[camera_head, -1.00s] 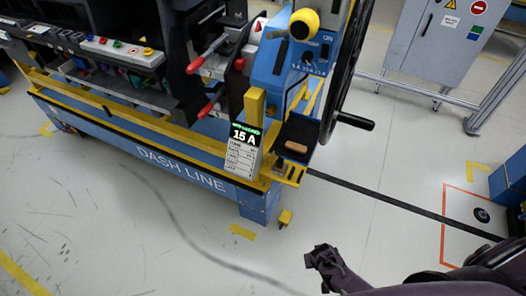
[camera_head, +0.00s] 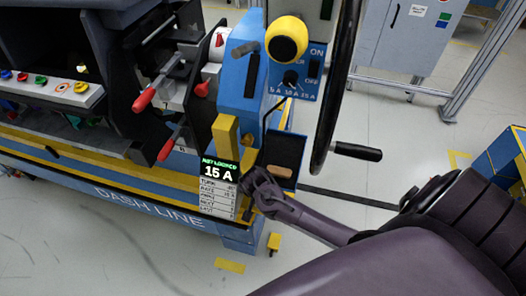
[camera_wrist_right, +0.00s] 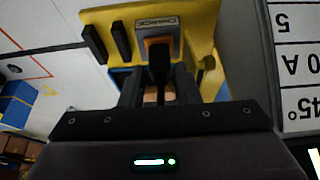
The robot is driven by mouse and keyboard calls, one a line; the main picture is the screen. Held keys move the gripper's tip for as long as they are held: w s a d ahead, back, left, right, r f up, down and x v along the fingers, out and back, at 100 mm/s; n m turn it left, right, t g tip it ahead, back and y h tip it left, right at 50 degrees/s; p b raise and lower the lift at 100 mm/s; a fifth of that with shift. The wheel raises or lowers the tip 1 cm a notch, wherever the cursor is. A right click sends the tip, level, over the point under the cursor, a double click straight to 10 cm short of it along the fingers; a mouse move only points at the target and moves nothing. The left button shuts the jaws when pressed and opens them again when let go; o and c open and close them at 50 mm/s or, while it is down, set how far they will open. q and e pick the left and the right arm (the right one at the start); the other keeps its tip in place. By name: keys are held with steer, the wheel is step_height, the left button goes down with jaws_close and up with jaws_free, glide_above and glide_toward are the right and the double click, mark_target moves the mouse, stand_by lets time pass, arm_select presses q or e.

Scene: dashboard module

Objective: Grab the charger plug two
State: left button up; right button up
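In the right wrist view a small black plug-like part (camera_wrist_right: 159,62) sits in front of a tan-framed socket under a "CHARGE" label on a yellow bracket (camera_wrist_right: 195,28). I take it for the charger plug, but cannot tell which number it is. The fingers of my right gripper (camera_wrist_right: 158,92) stand apart, one on each side of it; whether they touch it is unclear. In the head view my right gripper (camera_head: 256,187) is at the lower end of the station, beside the 15 A display, and hides the plug there. My left gripper is out of view.
The display panel (camera_head: 218,186) reads 15 A, just left of my right gripper. A black tray (camera_head: 284,150) with a tan piece lies just above it. A black handwheel (camera_head: 338,90) with a handle stands to the right. Red-tipped levers (camera_head: 145,100) are at left.

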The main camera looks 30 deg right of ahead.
steer(key=shift+x, duration=0.85)
steer(key=shift+w+d+f, duration=0.15)
steer(key=shift+f, duration=0.35)
steer(key=c, duration=0.6)
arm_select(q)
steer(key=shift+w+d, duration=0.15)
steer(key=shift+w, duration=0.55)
arm_select(e)
jaws_close()
steer(key=shift+r, duration=0.15)
